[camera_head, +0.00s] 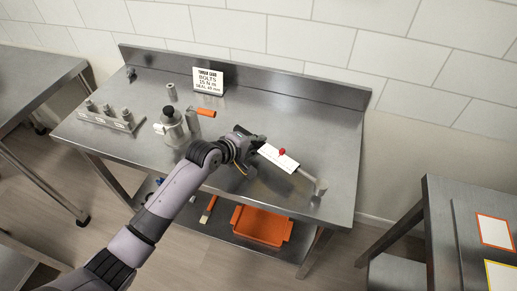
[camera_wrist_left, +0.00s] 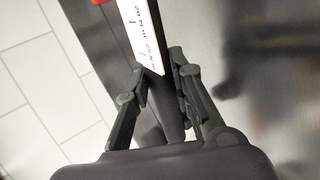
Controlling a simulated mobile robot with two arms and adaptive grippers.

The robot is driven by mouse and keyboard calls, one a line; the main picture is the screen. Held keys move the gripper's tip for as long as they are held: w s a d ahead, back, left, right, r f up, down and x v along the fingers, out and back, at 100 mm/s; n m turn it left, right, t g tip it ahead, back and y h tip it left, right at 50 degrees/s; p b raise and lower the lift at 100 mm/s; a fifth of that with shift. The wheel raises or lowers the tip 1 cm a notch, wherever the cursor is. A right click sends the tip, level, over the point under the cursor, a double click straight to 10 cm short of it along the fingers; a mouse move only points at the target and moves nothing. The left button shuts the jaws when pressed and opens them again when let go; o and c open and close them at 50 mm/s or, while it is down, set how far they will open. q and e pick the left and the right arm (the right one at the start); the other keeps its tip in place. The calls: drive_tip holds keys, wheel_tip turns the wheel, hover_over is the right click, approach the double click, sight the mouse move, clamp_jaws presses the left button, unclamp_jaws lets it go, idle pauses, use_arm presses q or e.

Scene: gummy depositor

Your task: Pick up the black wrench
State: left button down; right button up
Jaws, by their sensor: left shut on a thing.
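The black wrench shows a white scale plate (camera_head: 277,157) with a red knob on it, right of the table's centre in the head view. Its far end (camera_head: 319,190) points toward the table's front right. My left gripper (camera_head: 257,142) is shut on the wrench's handle end. In the left wrist view the two fingers (camera_wrist_left: 160,88) are on either side of the dark handle (camera_wrist_left: 168,112), with the white scale (camera_wrist_left: 142,32) just beyond them. The fingers and my arm hide part of the handle. I cannot tell whether the wrench touches the table. My right gripper is not in view.
On the steel table (camera_head: 235,105) stand a sign card (camera_head: 208,80), a block with several bolts (camera_head: 108,117), and a metal fixture (camera_head: 175,125) near an orange-handled tool (camera_head: 206,112). An orange tray (camera_head: 262,225) sits on the lower shelf. The table's back right is clear.

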use_arm(q)
wheel_tip(320, 180, up, 18)
drive_tip(key=b, duration=0.2)
drive_tip(key=c, duration=2)
unclamp_jaws()
drive_tip(key=shift+f, duration=0.1)
clamp_jaws()
